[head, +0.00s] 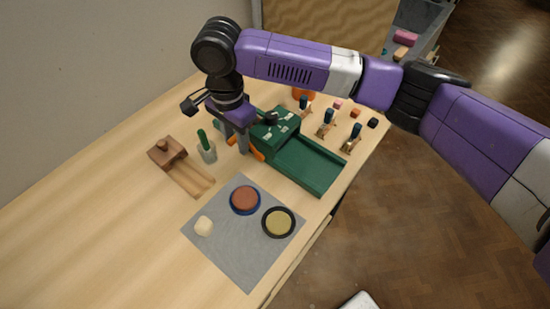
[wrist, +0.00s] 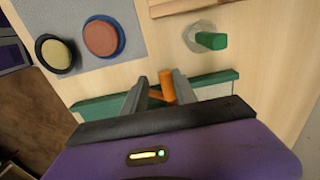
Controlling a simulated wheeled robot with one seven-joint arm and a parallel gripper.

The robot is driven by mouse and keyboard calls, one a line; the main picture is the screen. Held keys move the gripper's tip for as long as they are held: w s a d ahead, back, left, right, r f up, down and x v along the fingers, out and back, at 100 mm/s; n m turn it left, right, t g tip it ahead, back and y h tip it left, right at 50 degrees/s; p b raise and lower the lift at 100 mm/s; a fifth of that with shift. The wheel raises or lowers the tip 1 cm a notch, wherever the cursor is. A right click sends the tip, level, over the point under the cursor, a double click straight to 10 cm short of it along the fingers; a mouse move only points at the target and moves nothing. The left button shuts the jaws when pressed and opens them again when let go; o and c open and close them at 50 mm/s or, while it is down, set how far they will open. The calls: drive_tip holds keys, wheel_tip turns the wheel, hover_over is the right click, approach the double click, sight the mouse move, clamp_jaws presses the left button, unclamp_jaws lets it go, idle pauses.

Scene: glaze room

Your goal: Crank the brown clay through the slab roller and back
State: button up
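The green slab roller (head: 310,165) stands on the table with its flat bed toward the right front. Its orange crank handle (head: 258,154) is on the near left side and also shows in the wrist view (wrist: 167,84). My gripper (head: 235,146) points down beside the roller. In the wrist view its fingers (wrist: 158,86) are apart, with the handle between them, nearer the right finger; contact cannot be told. A reddish-brown clay disc (head: 245,199) lies on a blue round plate (head: 234,208) on the grey mat. No clay shows on the visible roller bed.
An olive-yellow disc (head: 279,222) on a black plate and a cream lump (head: 203,226) are on the grey mat (head: 245,258). Small dark-topped tools (head: 326,121) stand behind the roller.

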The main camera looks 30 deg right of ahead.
drive_tip(key=shift+s+d+r+p, duration=0.15)
drive_tip(key=shift+s+r+p, duration=0.05)
drive_tip(key=shift+s+p, duration=0.25)
drive_tip(key=shift+s+d+r+p, duration=0.15)
drive_tip(key=shift+s+p, duration=0.15)
drive_tip(key=shift+s, duration=0.1)
drive_tip(key=shift+s+d+r+p, duration=0.2)
drive_tip(key=shift+s+r+p, duration=0.05)
drive_tip(key=shift+s+p, duration=0.35)
drive_tip(key=shift+s+d+r+p, duration=0.2)
drive_tip(key=shift+s+r+p, duration=0.05)
drive_tip(key=shift+s+p, duration=0.35)
drive_tip(key=s, duration=0.1)
drive_tip(key=s+p, duration=0.1)
drive_tip(key=shift+s+d, duration=0.35)
drive_tip(key=shift+d, duration=0.05)
drive_tip(key=shift+s+f, duration=0.1)
